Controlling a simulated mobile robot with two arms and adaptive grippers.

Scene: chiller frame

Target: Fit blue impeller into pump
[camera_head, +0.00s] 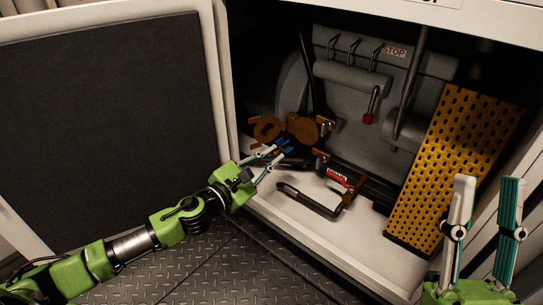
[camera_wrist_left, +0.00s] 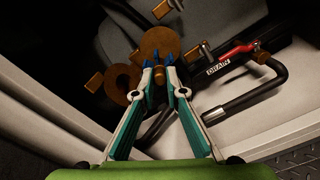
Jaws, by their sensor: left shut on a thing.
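My left gripper (camera_head: 281,151) reaches into the chiller opening and is shut on the blue impeller (camera_head: 287,143). In the left wrist view its fingertips (camera_wrist_left: 159,74) close around a small brown piece, with blue parts of the impeller (camera_wrist_left: 148,64) showing at the tips. The impeller is mostly hidden by the fingers. A round bronze part (camera_wrist_left: 159,43), apparently the pump, lies directly beyond the tips; it also shows in the head view (camera_head: 301,127). I cannot tell whether the impeller touches it. My right gripper (camera_head: 486,182) is open and empty at the lower right.
A bronze ring-shaped part (camera_wrist_left: 122,82) sits left of the pump. A black bent pipe (camera_head: 312,201) and a red DRAIN handle (camera_head: 338,179) lie to the right. A yellow perforated panel (camera_head: 455,165) leans further right. The open door (camera_head: 105,125) stands left. The white ledge (camera_head: 285,215) is bare in front.

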